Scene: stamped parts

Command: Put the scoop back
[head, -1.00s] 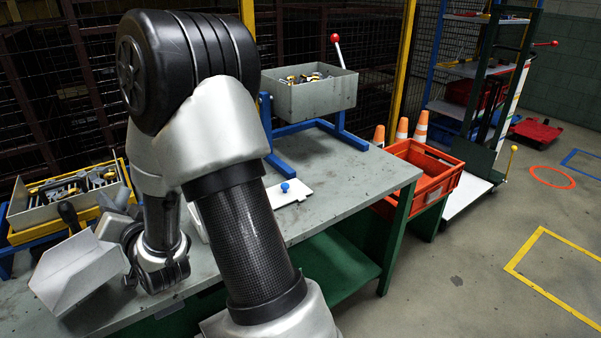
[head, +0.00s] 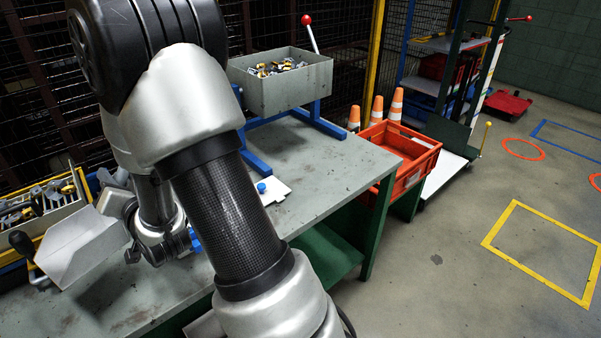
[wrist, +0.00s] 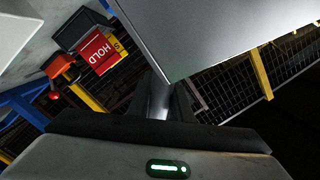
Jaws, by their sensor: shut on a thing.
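The scoop (head: 80,248), a pale grey sheet-metal pan, is at the left of the head view, held above the workbench. My gripper (head: 134,232) is at its right side, partly hidden by my own wrist. In the wrist view, the scoop's flat metal side (wrist: 215,35) fills the upper middle. My gripper (wrist: 164,108) is shut on the scoop's narrow stem there. The contact is dark and small. A white plate with a blue knob (head: 262,188) lies on the bench right of my arm.
The grey bench (head: 325,185) is mostly clear at right. A bin of small parts (head: 285,92) stands on a blue frame at the back; another parts bin (head: 62,212) stands at left, close to the scoop. A dark-handled lever (head: 22,244) is beside it. An orange crate (head: 405,165) stands beyond the bench.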

